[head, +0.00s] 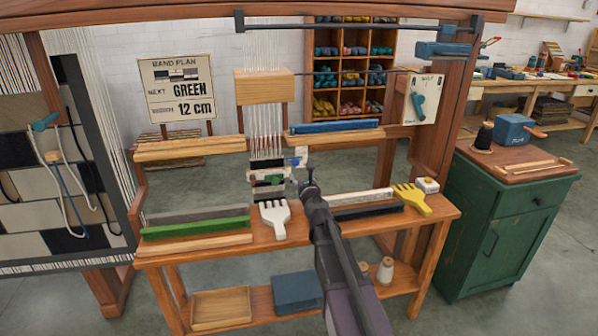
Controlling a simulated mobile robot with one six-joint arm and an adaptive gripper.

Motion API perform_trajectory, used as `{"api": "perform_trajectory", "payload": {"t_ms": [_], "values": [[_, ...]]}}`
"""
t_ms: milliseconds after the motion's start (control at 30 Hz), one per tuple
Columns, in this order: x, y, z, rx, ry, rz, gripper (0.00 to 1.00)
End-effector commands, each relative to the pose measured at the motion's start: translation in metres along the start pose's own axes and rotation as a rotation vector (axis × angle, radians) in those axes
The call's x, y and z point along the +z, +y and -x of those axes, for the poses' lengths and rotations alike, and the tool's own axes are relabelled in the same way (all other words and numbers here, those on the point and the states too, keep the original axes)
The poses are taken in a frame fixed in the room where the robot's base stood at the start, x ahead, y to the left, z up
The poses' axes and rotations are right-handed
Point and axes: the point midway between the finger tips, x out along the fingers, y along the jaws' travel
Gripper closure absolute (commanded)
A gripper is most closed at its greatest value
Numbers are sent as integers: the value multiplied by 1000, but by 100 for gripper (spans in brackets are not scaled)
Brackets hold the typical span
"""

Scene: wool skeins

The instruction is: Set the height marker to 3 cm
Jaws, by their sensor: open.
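No part is clearly labelled as the height marker. A small white piece with a blue part (301,156) sits just right of the hanging warp threads and may be it; any scale on it is too small to read. Below it, a short woven band (267,181) in black, white, red and green hangs at the threads' lower end. My gripper (310,172) is small in view, at the tip of my dark arm, just right of the band and just below the white piece. It is open, and I see nothing held in it. Whether it touches anything is unclear.
A sign (178,89) reads "BAND PLAN", "NEXT GREEN", "12 cm". A white board with a teal pointer (418,99) hangs at right. The bench (340,232) carries a green bar (195,228), a white comb (274,217) and a yellow comb (411,199). A green cabinet (500,235) stands right.

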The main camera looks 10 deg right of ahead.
Motion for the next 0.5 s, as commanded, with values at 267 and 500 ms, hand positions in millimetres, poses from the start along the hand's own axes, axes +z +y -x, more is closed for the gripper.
{"api": "perform_trajectory", "payload": {"t_ms": [267, 500], "values": [[0, 0, 21, 0, 0, 0, 23], [0, 0, 21, 0, 0, 0, 23]]}}
